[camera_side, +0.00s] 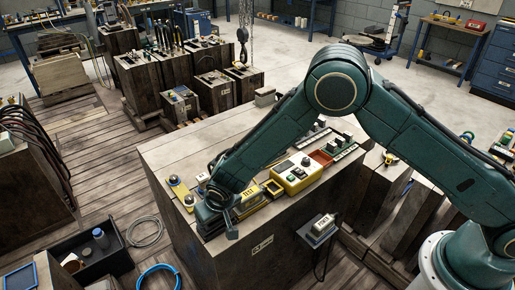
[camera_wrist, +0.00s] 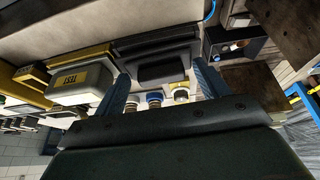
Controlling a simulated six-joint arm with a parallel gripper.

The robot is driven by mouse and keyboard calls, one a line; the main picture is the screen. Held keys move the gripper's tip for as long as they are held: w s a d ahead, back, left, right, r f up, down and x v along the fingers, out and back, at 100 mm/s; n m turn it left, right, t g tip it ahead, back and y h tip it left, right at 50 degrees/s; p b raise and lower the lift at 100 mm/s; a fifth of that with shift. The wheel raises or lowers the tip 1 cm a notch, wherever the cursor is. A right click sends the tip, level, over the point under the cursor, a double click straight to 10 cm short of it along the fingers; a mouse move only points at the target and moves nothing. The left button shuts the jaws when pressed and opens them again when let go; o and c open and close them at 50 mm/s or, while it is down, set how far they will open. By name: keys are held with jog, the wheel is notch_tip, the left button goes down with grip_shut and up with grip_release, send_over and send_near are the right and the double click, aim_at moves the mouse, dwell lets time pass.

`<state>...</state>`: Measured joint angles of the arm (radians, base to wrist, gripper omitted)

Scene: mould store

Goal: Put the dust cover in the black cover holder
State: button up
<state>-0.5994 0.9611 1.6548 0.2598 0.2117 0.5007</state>
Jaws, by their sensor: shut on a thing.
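My gripper (camera_side: 218,203) is low at the near left corner of the big wooden block in the side view. In the wrist view its two blue-grey fingers (camera_wrist: 162,76) stand on either side of a dark, rounded piece, which looks like the dust cover (camera_wrist: 161,73), and are shut on it. A wider black, box-like thing (camera_wrist: 155,48) lies right behind it, probably the cover holder; a dark form (camera_side: 211,224) shows at the block's corner in the side view. My gripper hides much of both there. I cannot tell whether the cover is inside the holder.
A black bin (camera_side: 125,262) stands on the floor.

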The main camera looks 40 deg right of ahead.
jog(key=shift+f, duration=0.35)
dwell(0.3)
jog(key=o, duration=1.2)
jog(key=shift+o, duration=0.3)
jog(key=shift+r, duration=0.15)
jog(key=shift+r, duration=3.65)
